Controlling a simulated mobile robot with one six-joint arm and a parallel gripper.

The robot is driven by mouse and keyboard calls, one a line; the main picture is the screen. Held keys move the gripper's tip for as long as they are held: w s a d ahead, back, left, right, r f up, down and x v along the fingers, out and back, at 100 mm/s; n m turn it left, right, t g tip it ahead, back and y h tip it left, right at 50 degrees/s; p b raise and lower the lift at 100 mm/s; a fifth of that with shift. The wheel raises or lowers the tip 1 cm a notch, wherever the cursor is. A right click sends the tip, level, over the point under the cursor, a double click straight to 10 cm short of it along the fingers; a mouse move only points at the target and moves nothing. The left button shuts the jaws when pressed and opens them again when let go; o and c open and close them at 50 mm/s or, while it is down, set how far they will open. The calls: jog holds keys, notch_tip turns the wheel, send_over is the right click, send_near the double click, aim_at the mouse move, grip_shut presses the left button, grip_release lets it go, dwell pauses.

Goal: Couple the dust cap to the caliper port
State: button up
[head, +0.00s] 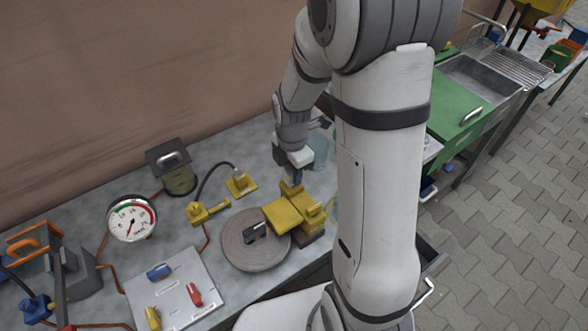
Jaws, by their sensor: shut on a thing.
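My gripper (294,174) points down just above the back of the yellow caliper (287,212), toward the upper middle of the bench. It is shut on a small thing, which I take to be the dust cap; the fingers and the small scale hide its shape. The caliper sits at the right edge of a round grey disc (238,254) and has raised yellow blocks at its back and right. I cannot make out the port itself, nor whether the held thing touches the caliper.
A black hose joins two yellow fittings (241,184) left of the caliper. Further left are a dark-topped canister (178,178), a round gauge (132,219) and a pale panel with blue, red and yellow handles (172,290). My arm hides the bench to the right.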

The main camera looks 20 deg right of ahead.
jog(key=shift+f+b, duration=0.55)
jog(key=shift+f, duration=0.15)
jog(key=o, duration=1)
jog(key=shift+r, duration=0.1)
jog(key=shift+r, duration=0.1)
notch_tip(320, 180, up, 8)
jog(key=shift+f, duration=0.2)
jog(key=shift+s+r+m, duration=0.2)
jog(key=shift+r+m, duration=0.1)
jog(key=shift+m, duration=0.1)
jog(key=s+r+m+t, duration=0.1)
jog(key=s+r+m, duration=0.1)
jog(key=s+m, duration=0.2)
jog(key=s+r+m+t, duration=0.1)
jog(key=s+r+m, duration=0.2)
jog(key=m, duration=0.7)
jog(key=s+r+m+t, duration=0.1)
jog(key=s+r+m, duration=0.2)
jog(key=s+m, duration=0.3)
jog(key=shift+s+d+r+m, duration=0.15)
jog(key=shift+s+d+m, duration=0.05)
jog(key=shift+s+m, duration=0.25)
